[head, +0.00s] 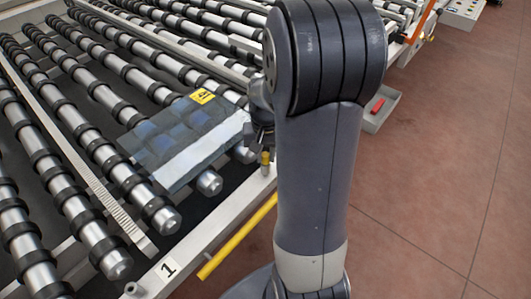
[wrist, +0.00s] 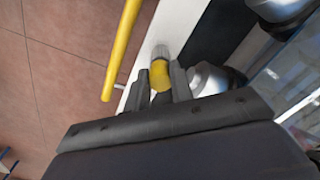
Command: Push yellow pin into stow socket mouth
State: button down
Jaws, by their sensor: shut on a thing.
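The yellow pin (wrist: 160,76) is between the two fingers of my gripper (wrist: 164,88) in the wrist view. It also shows as a small yellow piece (head: 265,157) under my gripper (head: 262,138) in the head view, over the white frame rail. My gripper is shut on the pin. A short grey cylinder (wrist: 161,52) lies in line with the pin's far end, at the rail; I cannot tell whether it is the stow socket or part of the pin. The pin's near part is hidden by my gripper.
The white rail (head: 205,238) carries a "1" label (head: 167,269) and a small grey cylinder (head: 132,289). A yellow bar (head: 238,237) runs along its outer side. Rubber-ringed rollers (head: 95,235) and a dark glass-like panel (head: 185,138) lie left. A red block (head: 377,105) sits in a grey tray (head: 384,118).

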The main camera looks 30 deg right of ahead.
jog(key=shift+f, duration=0.25)
jog(key=c, duration=1.2)
grip_release()
jog(key=shift+o, duration=0.2)
jog(key=shift+r, duration=0.15)
notch_tip(320, 180, up, 11)
jog(key=shift+b, duration=0.3)
jog(key=shift+f, duration=0.3)
